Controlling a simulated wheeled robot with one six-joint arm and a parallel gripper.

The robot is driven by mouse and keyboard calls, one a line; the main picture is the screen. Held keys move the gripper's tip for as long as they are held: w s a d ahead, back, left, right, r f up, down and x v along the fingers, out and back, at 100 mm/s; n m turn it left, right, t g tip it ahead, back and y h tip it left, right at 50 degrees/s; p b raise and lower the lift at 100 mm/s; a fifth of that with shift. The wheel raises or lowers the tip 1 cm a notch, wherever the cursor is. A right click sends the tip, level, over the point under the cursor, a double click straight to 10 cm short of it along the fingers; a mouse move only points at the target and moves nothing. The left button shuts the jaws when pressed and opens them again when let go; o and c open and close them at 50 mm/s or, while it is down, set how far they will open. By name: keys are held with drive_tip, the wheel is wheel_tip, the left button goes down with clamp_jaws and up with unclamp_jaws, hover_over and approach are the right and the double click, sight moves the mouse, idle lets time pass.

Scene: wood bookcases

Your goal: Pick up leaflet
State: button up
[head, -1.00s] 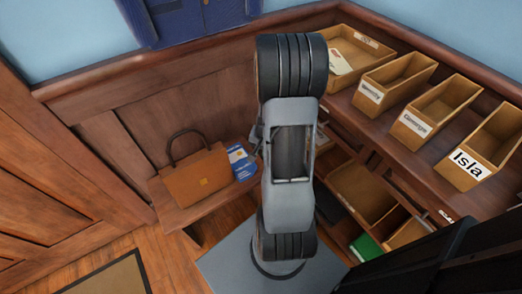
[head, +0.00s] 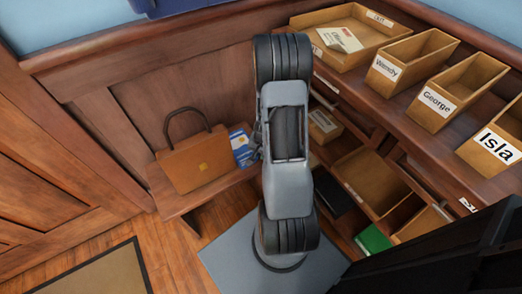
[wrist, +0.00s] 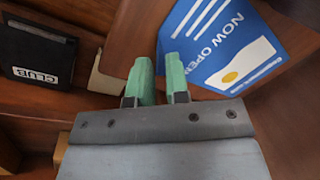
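The leaflet is a blue and white sheet beside the brown bag in the head view (head: 243,148). In the wrist view the leaflet (wrist: 222,42) is at the upper right, with "NOW OPEN" and a yellow and white mark on it. My gripper's two green fingers (wrist: 160,65) point toward its left edge. A narrow gap shows between the fingers, with nothing seen held in it. I cannot tell whether the right finger touches the leaflet. In the head view my arm hides the gripper.
A brown handbag (head: 196,165) stands on the wooden bench (head: 184,203), left of the leaflet. Shelves with labelled boxes, such as George's (head: 440,98), stand at the right. A black "CLUB" item (wrist: 37,56) is at the left of the wrist view. Floor shows at lower left.

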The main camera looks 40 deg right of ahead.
drive_tip(key=shift+f, duration=0.6)
drive_tip(key=shift+c, duration=0.2)
clamp_jaws()
